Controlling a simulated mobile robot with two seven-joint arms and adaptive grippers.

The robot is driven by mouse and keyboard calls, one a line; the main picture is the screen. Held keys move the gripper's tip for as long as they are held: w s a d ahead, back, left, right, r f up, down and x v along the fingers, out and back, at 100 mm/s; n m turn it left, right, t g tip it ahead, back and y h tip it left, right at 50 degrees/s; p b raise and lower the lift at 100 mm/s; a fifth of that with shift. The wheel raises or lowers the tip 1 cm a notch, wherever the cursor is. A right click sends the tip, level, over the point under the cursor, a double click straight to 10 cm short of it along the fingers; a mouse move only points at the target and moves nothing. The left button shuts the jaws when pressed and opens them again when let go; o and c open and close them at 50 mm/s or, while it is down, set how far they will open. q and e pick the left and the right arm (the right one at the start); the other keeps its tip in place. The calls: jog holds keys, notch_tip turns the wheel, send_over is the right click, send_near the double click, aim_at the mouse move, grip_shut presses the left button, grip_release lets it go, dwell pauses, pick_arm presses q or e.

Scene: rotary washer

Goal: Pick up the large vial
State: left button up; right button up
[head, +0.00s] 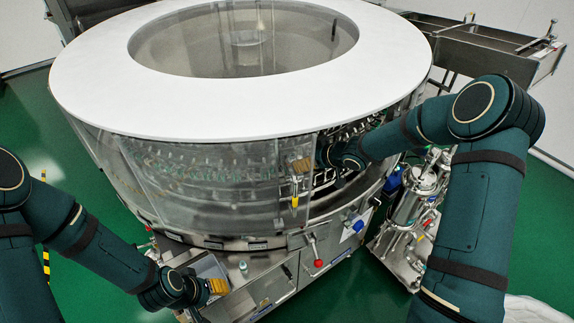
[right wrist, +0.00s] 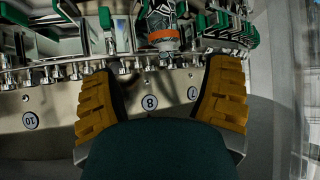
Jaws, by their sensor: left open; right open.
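In the right wrist view a clear glass vial with an orange band (right wrist: 162,34) shows at the top middle, among the metal holders of the washer. My right gripper (right wrist: 162,68) is open, with its yellow fingers to either side of the vial's line and the vial just beyond the fingertips. Nothing is between the fingers. In the head view the right gripper (head: 300,164) reaches into the opening in the washer's clear wall, and the vial cannot be made out there. My left gripper (head: 217,287) is open and empty, low at the front left beside the machine's base.
The rotary washer (head: 90,75) has a white ring top and clear side panels. Green and metal holders stand close around the vial. A grey tray (head: 208,266) and a small pale cylinder (head: 243,267) are near the left gripper. Metal piping (head: 415,200) stands right of the opening.

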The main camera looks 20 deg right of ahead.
jog(key=x, duration=0.4)
jog(key=a+b+x, duration=0.1)
jog(key=x, duration=0.1)
jog(key=shift+r, duration=0.25)
jog(key=shift+w+a+f, duration=0.15)
jog(key=shift+w+f, duration=0.1)
jog(key=shift+w, duration=0.15)
jog(key=c, duration=1.1)
jog(key=shift+c, duration=0.2)
